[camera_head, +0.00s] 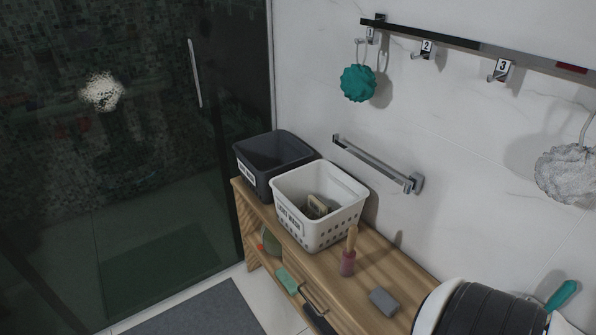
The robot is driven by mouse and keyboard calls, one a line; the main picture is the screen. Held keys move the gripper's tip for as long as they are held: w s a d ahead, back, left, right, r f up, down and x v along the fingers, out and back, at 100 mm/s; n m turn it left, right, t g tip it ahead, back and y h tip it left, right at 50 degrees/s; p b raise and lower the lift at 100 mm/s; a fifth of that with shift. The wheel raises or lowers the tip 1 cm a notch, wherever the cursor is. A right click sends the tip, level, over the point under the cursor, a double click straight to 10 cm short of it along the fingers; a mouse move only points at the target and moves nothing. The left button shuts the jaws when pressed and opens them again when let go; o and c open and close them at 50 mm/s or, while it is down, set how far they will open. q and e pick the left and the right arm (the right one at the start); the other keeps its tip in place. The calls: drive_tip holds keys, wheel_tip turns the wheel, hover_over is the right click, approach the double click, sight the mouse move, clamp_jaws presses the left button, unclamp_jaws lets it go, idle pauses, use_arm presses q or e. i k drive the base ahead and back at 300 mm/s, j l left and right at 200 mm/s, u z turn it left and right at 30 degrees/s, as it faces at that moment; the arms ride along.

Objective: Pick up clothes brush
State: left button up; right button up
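I cannot tell for sure which item is the clothes brush. A tool with a wooden handle and a mauve lower part (348,262) stands upright on the wooden bench (335,286), in front of the white basket (310,232). A small tan and dark item (318,205) lies inside that basket, partly hidden by its wall. A teal handle-like piece (562,295) shows at the lower right, its other end hidden.
A dark basket (270,160) stands behind the white one. A grey block (383,301) lies on the bench. Teal and dark items (287,281) sit low at the bench's front. A towel bar (375,163) and numbered hooks (427,50) with a teal puff (358,83) are on the wall.

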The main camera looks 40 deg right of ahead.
sight(348, 256)
drive_tip(key=i+z, duration=0.15)
drive_tip(key=i, duration=0.3)
drive_tip(key=i+j+z, duration=0.2)
drive_tip(key=i, duration=0.2)
drive_tip(key=i+j+z, duration=0.15)
drive_tip(key=i, duration=0.3)
drive_tip(key=i+j+z, duration=0.15)
drive_tip(key=i, duration=0.25)
